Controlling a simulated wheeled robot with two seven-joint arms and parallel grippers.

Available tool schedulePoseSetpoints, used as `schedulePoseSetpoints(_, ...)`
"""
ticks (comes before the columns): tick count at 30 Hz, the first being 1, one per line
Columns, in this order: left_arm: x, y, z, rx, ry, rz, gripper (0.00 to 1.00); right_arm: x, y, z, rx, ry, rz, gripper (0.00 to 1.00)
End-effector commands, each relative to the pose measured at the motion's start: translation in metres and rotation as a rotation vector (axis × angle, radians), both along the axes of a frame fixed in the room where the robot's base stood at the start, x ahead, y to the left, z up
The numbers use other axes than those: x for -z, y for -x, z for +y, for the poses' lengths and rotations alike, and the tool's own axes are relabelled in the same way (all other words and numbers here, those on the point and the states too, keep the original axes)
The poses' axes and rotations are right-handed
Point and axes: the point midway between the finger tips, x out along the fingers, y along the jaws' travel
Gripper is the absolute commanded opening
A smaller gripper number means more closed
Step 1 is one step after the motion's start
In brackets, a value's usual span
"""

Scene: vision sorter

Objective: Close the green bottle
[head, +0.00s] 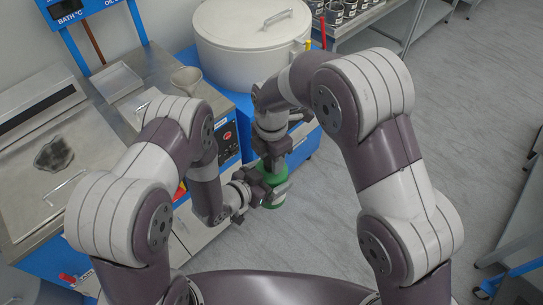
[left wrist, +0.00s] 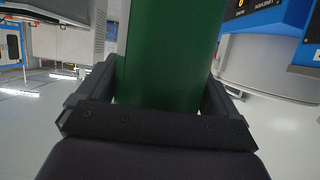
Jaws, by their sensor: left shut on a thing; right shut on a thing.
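The green bottle (head: 278,199) is held in the air in front of my body, between my two arms in the head view. My left gripper (head: 262,194) comes in from the left and is shut on the bottle's body. In the left wrist view the green bottle (left wrist: 170,50) stands between both fingers and fills the middle. My right gripper (head: 273,166) points down from above and is shut at the top of the bottle. What it grips there, probably the cap, is hidden by the gripper. I cannot tell whether a cap is seated on the neck.
A large white lidded vat (head: 252,38) stands behind on a blue base. A steel worktop with a funnel-like beaker (head: 186,80) and a tray (head: 117,81) is at the left. A rack with several dark cans (head: 335,12) is at the back.

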Motion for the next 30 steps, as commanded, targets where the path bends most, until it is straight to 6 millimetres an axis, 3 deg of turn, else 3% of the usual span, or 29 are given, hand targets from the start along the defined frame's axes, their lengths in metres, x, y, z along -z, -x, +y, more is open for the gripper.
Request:
schedulePoseSetpoints(9,-0.0002,0.0004,-0.0006,0.003,-0.001,-0.001,0.08,-0.0003,-0.0006,0.0009,1.131,0.0,-0.002,0.05)
schedulePoseSetpoints(13,-0.0001,0.0005,-0.0006,0.004,-0.001,0.0,0.08,0.0,-0.0006,0.0009,1.434,0.001,-0.002,0.05)
schedulePoseSetpoints(17,0.0,0.0006,-0.0006,0.004,-0.001,0.0,0.08,-0.0001,-0.0008,0.0009,1.422,0.001,-0.002,0.05)
schedulePoseSetpoints(18,0.0,0.0006,-0.0006,0.003,0.0,0.0,0.08,-0.0001,-0.0008,0.0009,1.421,0.001,-0.002,0.48)
schedulePoseSetpoints(20,0.0001,0.0006,-0.0005,0.003,0.0,0.0,0.08,0.0,-0.0008,0.0009,1.421,0.001,-0.002,0.68)
schedulePoseSetpoints(21,0.0,0.0005,-0.0005,0.002,0.0,0.0,0.08,0.0001,-0.0007,0.0009,1.42,0.001,-0.002,0.72)
schedulePoseSetpoints(30,-0.0005,-0.0004,-0.0004,0.0,0.0,-0.001,0.08,-0.0043,0.0001,0.001,1.419,0.003,0.0,0.72)
